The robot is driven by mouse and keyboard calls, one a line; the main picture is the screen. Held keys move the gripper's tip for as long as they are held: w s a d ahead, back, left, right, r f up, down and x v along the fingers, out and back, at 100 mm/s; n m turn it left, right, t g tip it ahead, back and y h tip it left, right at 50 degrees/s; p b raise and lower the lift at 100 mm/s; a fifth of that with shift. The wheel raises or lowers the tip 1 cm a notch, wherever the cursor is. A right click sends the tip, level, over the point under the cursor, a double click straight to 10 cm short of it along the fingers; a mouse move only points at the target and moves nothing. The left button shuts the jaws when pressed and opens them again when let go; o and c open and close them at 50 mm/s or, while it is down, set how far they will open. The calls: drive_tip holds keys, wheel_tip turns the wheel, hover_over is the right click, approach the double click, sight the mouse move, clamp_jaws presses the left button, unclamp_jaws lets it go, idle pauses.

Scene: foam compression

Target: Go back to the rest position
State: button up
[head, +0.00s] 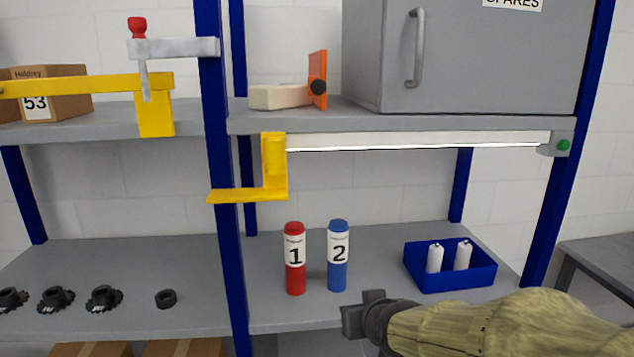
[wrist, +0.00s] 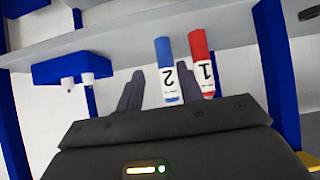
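My gripper (head: 354,318) is at the lower middle of the head view, in front of the middle shelf's front edge. In the wrist view its two dark fingers (wrist: 158,86) are spread apart with nothing held between them. A blue tube marked 2 (head: 337,278) stands upright on the shelf beyond the gripper; it also shows in the upside-down wrist view (wrist: 164,50). A red tube marked 1 (head: 295,278) stands upright to its left, apart from it, and shows in the wrist view too (wrist: 198,44). My sleeve-covered arm enters from the lower right.
A blue bin (head: 455,280) with two white bottles stands right of the tubes. A blue post (head: 221,180) and yellow bracket (head: 275,170) are at left. A light bar (head: 420,141) runs under the upper shelf, which bears a grey cabinet (head: 465,60). Black parts (head: 104,298) lie at left.

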drive_tip(key=s+d+f+m+g, duration=0.1)
drive_tip(key=s+d+f+g, duration=0.2)
drive_tip(key=s+f, duration=0.3)
drive_tip(key=s+d+f+g+h, duration=0.1)
drive_tip(key=s+d+f+g, duration=0.2)
drive_tip(key=s+f, duration=0.4)
drive_tip(key=shift+d+f+m+g, duration=0.35)
drive_tip(key=shift+f+g, duration=0.2)
drive_tip(key=shift+g, duration=0.35)
drive_tip(key=shift+c, duration=0.3)
idle(1.0)
